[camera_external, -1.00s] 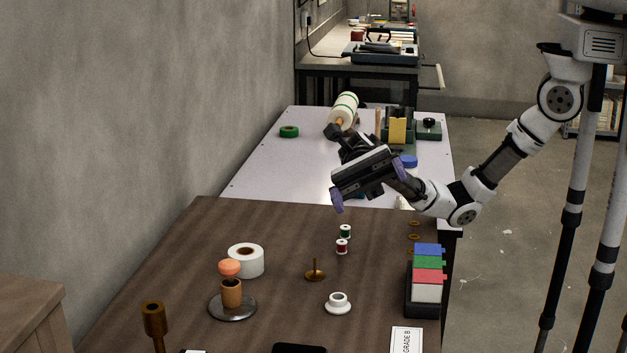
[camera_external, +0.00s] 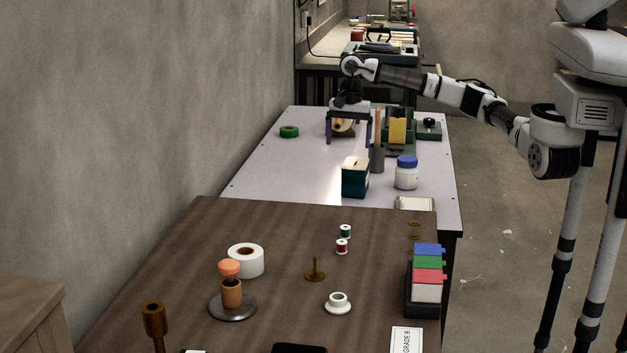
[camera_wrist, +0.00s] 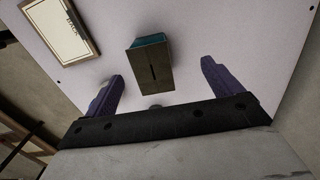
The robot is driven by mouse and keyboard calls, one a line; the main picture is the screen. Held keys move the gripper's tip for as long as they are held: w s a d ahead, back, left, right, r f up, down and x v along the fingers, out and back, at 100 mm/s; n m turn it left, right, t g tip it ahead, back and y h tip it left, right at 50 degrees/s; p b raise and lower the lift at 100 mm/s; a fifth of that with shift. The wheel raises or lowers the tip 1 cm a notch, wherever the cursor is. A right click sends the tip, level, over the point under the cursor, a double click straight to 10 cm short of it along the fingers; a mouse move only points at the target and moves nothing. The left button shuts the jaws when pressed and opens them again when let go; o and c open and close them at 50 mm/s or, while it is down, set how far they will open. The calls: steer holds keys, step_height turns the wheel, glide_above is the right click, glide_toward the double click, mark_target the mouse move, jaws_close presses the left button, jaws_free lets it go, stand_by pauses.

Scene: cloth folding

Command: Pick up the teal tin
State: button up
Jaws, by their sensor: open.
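The teal tin (camera_external: 355,181) stands upright on the pale table, with a gold-brown slotted top. In the wrist view the tin (camera_wrist: 151,62) shows its slotted top and a strip of teal side, ahead of and between the fingertips. My gripper (camera_external: 349,138) is open and empty, pointing down beyond the tin as seen from the external camera. In the wrist view my gripper (camera_wrist: 163,75) has its two purple fingers wide apart, with nothing between them. The gripper and tin appear apart.
A blue-lidded white jar (camera_external: 406,175) and a grey cup (camera_external: 377,158) stand right of the tin. A yellow-fronted holder (camera_external: 398,131) is behind them. A green ring (camera_external: 289,131) lies at left. The table's left front is clear.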

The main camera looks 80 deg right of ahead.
mark_target(355, 159)
steer(key=shift+s+d+r, duration=0.1)
steer(key=shift+s+d, duration=0.3)
steer(key=shift+d, duration=0.2)
steer(key=shift+s+d+r, duration=0.1)
steer(key=shift+s+d, duration=0.25)
steer(key=shift+d, duration=0.2)
steer(key=f, duration=0.5)
steer(key=f+p, duration=0.1)
steer(key=f, duration=0.2)
steer(key=shift+s+d, duration=0.15)
steer(key=shift+d, duration=0.1)
steer(key=shift+s+f+p, duration=0.1)
steer(key=shift+f+p, duration=0.65)
steer(key=shift+f, duration=2.05)
steer(key=shift+c, duration=0.3)
steer(key=c, duration=1.2)
